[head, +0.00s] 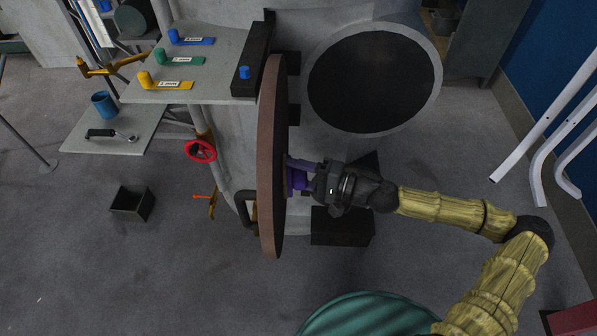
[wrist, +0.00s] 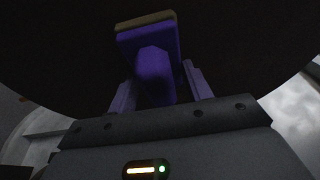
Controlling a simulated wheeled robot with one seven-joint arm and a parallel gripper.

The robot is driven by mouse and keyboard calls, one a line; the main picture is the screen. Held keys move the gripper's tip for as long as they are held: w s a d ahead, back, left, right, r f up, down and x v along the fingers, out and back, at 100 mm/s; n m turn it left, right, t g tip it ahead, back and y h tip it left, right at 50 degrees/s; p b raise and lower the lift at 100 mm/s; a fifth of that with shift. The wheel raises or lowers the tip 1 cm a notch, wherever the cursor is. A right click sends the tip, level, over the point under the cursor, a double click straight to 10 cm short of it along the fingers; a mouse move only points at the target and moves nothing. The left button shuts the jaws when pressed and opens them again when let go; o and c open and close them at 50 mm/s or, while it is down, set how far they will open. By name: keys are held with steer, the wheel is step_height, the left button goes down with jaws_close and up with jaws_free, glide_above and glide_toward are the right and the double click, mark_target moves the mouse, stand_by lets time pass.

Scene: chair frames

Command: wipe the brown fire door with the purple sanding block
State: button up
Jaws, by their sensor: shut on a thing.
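The brown fire door (head: 271,150) is a thick round disc, seen nearly edge-on in the head view, standing open from the grey boiler body. In the wrist view its dark face (wrist: 60,50) fills most of the background. My gripper (head: 302,178) is on the door's right side, at its lower half, pointing left at its face. It is shut on the handle of the purple sanding block (head: 292,181). In the wrist view the block (wrist: 148,42) shows a tan pad edge beyond my gripper's fingers (wrist: 158,85). The pad is at or very close to the door face; contact cannot be told.
The round dark boiler opening (head: 372,82) is up and right of my gripper. A black box-like part (head: 342,226) lies just below it. A grey shelf (head: 215,60) with coloured tagged handles is left of the door. White bent pipes (head: 550,130) stand at right.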

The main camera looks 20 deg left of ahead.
steer(key=shift+w, duration=0.1)
steer(key=shift+w+a, duration=0.4)
steer(key=shift+w, duration=0.4)
steer(key=shift+w+a, duration=0.35)
steer(key=shift+w, duration=0.45)
steer(key=shift+w, duration=0.1)
steer(key=shift+w+a+b, duration=0.25)
steer(key=shift+w+a, duration=0.1)
steer(key=shift+w, duration=0.45)
steer(key=shift+w+a+b, duration=0.25)
steer(key=shift+w+a, duration=0.1)
steer(key=shift+w, duration=0.4)
steer(key=shift+w+a+b, duration=0.25)
steer(key=shift+w+a, duration=0.15)
steer(key=shift+w, duration=0.45)
steer(key=shift+w+a+b, duration=0.25)
steer(key=shift+w+a, duration=0.1)
steer(key=shift+w, duration=0.5)
